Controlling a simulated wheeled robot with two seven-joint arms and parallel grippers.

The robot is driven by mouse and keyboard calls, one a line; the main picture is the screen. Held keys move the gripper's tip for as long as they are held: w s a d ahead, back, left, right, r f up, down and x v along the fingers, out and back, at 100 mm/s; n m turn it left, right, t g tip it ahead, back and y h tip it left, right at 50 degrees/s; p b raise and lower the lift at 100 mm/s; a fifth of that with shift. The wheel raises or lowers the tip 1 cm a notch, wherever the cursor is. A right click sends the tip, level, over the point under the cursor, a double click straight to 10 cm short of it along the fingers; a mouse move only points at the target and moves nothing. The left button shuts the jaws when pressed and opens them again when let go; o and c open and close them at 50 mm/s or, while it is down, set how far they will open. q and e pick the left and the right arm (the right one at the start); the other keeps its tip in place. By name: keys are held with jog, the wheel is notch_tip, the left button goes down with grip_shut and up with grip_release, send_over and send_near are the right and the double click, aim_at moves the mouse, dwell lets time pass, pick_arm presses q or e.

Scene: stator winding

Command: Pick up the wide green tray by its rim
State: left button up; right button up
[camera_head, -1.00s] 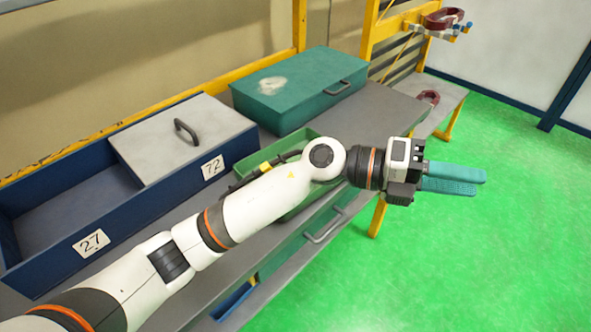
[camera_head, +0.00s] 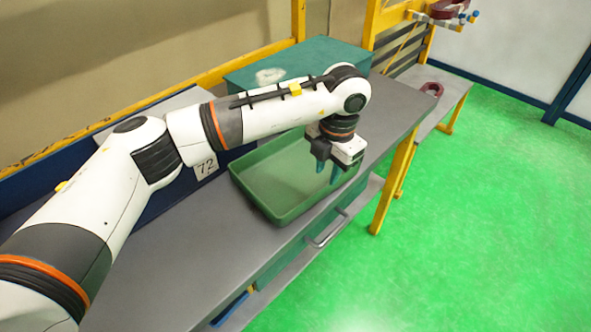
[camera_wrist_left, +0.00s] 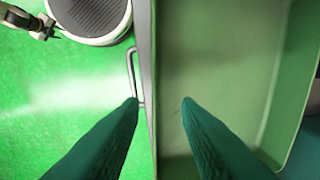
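The wide green tray (camera_head: 262,203) is a shallow open box, empty where I see inside, lying on the grey bench top. My left gripper (camera_head: 328,172) points down at the tray's right-hand side. In the left wrist view its two teal fingers (camera_wrist_left: 159,100) are apart, with the tray's rim (camera_wrist_left: 155,60) running between them. One finger is on the outer side and one is over the tray's inside (camera_wrist_left: 215,75). I cannot tell how deep the fingers reach. A small black and white part at the wrist view's upper left may belong to my right arm.
A closed teal box (camera_head: 300,68) stands behind the tray. A blue bin labelled 72 (camera_head: 160,195) is to its left, partly hidden by my arm. A drawer handle (camera_head: 328,232) juts from the bench front. Grey bench top is free at the front left.

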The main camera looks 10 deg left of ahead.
aim_at(325, 187)
pick_arm(q)
jog(key=shift+s+a+f+p, duration=0.1)
jog(key=shift+f+p, duration=0.3)
jog(key=shift+f, duration=1.1)
jog(key=shift+s+f+p, duration=0.1)
jog(key=shift+f+p, duration=0.3)
jog(key=shift+f, duration=1.05)
grip_shut()
